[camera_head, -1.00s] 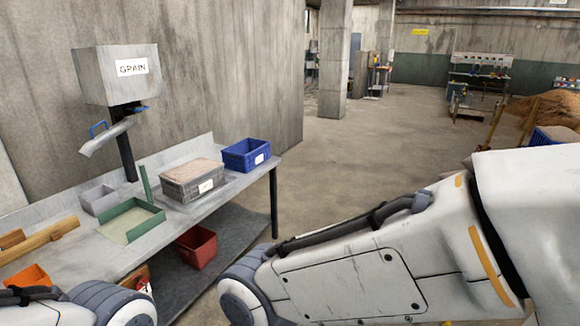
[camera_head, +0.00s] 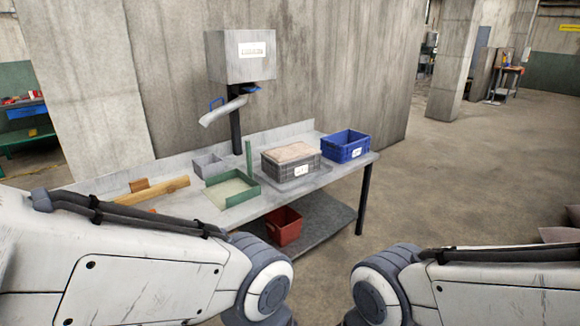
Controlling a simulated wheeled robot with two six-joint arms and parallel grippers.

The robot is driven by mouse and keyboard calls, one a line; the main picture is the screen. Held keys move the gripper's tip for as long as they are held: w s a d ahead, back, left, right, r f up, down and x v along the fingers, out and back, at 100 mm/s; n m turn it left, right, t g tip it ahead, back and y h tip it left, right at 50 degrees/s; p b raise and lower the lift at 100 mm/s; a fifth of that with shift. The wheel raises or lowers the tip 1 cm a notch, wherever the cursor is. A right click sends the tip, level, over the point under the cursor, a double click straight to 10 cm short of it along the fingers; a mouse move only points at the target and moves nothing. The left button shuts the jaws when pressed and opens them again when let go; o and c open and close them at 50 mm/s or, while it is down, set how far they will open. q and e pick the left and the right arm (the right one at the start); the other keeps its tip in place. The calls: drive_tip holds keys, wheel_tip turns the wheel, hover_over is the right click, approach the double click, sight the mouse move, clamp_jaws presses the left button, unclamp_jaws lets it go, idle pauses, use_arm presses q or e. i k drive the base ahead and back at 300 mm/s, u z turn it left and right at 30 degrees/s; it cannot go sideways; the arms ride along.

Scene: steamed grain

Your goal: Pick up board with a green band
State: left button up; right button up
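No board with a clear green band can be made out. A long piece of wood (camera_head: 152,192) lies on the left part of the workbench (camera_head: 325,182), with a small brown block (camera_head: 139,185) behind it. A thin green upright strip (camera_head: 249,160) stands at the back of a shallow green-walled tray (camera_head: 246,195); I cannot tell whether it is a separate board. Both my arms show at the bottom of the head view, partly covering the bench's near left part. Neither gripper is in view.
A grey crate with a filled top (camera_head: 291,160) and a blue crate (camera_head: 345,146) stand on the bench's right part. A grain dispenser (camera_head: 240,57) rises behind it. A red bin (camera_head: 284,226) sits on the lower shelf.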

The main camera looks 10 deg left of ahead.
sight(141, 191)
drive_tip(key=u, duration=1.2)
